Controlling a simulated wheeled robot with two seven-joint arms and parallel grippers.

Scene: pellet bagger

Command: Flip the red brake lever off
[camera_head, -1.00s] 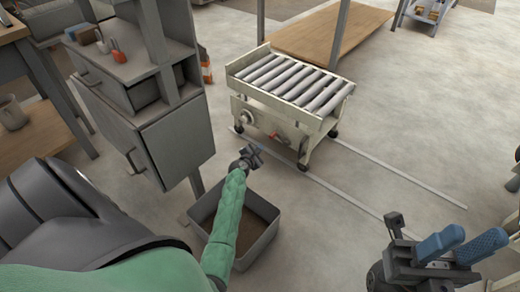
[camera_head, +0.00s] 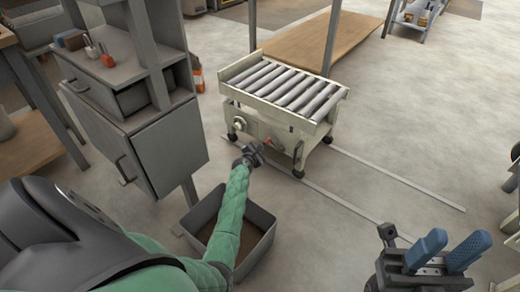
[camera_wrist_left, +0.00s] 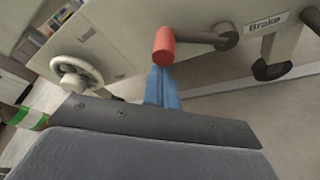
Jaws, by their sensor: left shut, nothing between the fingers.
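The brake lever has a red cylindrical knob (camera_wrist_left: 164,45) on a grey arm that runs right to a pivot beside a "Brake" label (camera_wrist_left: 266,22). It sits on the side of the cream roller cart (camera_head: 238,112); a small red spot of it shows in the head view (camera_head: 268,142). My left gripper (camera_wrist_left: 161,72) is shut and empty, its blue fingertips just below the knob in the wrist view; I cannot tell whether they touch. It also shows low beside the cart (camera_head: 250,152). My right gripper (camera_head: 456,243) is open and empty at lower right.
A white handwheel (camera_wrist_left: 78,75) is left of the lever, and a dark caster (camera_wrist_left: 272,69) is right. A grey bin (camera_head: 262,219) stands under my left forearm. A grey cabinet (camera_head: 172,150) stands left. Floor right of the cart is clear.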

